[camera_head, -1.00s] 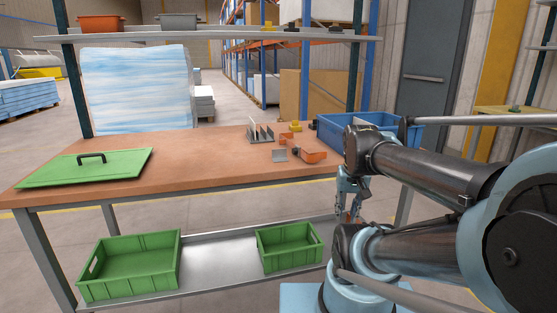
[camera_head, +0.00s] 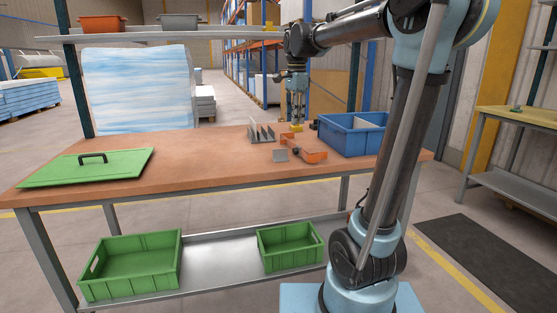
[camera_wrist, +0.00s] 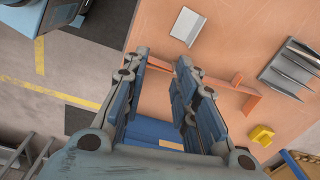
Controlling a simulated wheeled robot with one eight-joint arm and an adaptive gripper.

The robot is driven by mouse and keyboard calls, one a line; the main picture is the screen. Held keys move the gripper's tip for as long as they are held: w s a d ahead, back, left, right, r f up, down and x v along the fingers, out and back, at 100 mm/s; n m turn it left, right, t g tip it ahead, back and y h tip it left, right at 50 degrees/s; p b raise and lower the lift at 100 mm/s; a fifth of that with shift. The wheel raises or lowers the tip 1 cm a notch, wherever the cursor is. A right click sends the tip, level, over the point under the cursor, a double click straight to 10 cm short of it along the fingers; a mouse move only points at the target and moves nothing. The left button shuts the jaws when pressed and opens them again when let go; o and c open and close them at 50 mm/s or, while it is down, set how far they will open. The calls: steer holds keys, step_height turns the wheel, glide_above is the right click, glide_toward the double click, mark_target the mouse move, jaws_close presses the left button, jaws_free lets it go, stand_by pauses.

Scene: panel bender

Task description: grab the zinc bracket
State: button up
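A small flat grey metal piece, which looks like the zinc bracket (camera_head: 280,156), lies on the brown worktop, left of the orange parts. In the wrist view the grey bracket (camera_wrist: 187,25) lies at the top, beyond my fingertips and a little right of them. My gripper (camera_head: 296,121) hangs above the back of the worktop, pointing down. The bracket is clear of the fingers.
Orange parts (camera_head: 313,156) lie right of the bracket. A grey rack with upright plates (camera_head: 262,138) stands behind it. A yellow block (camera_wrist: 262,135) lies near the rack. A blue bin (camera_head: 345,140) stands at the right end. A green lid (camera_head: 85,170) lies left; the worktop's middle is clear.

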steer(key=w+a+r+m, duration=0.2)
steer(key=w+a, duration=0.2)
glide_above(280, 150)
steer(key=f, duration=1.1)
steer(key=shift+d+f, duration=0.2)
steer(key=shift+f, duration=0.2)
steer(key=shift+a+f, duration=0.2)
steer(key=shift+f, duration=2.45)
steer(key=shift+c, duration=0.3)
jaws_close()
